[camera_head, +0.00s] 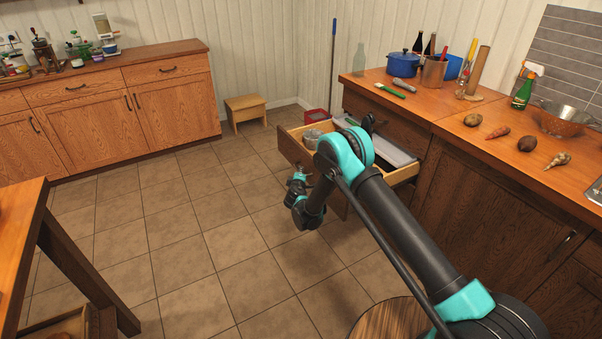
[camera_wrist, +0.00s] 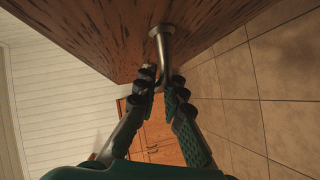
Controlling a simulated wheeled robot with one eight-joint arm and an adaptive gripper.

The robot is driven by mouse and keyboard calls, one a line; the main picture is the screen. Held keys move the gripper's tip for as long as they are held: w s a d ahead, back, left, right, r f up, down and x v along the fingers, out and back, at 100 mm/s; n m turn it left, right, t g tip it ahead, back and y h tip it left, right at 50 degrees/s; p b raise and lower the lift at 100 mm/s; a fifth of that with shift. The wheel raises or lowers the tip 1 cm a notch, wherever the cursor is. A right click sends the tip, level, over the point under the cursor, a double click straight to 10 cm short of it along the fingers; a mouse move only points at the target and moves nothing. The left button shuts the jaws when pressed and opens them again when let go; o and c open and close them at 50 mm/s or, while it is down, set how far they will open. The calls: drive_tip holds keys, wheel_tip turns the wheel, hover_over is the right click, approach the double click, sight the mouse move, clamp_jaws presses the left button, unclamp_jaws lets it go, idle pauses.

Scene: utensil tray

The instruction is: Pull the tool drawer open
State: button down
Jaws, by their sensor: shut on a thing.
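The wooden tool drawer (camera_head: 294,151) stands pulled out from the right-hand counter in the head view, with its inside showing. It holds a small pot-like thing (camera_head: 313,137) and a long grey tray (camera_head: 392,152); my arm hides part of the inside. In the wrist view the drawer front (camera_wrist: 110,35) fills the top, with a metal handle (camera_wrist: 166,50) on it. My gripper (camera_head: 297,183) is at the outer side of the drawer front. In the wrist view its fingers (camera_wrist: 162,88) are shut around the handle's bar.
A low stool (camera_head: 245,107) and a red box (camera_head: 315,116) stand at the back. A table (camera_head: 20,220) is at left.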

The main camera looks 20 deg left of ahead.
drive_tip(key=shift+d, duration=0.1)
drive_tip(key=c, duration=1.6)
unclamp_jaws()
drive_tip(key=shift+s, duration=0.1)
drive_tip(key=v, duration=0.7)
drive_tip(key=shift+s+d, duration=0.1)
drive_tip(key=shift+s, duration=0.1)
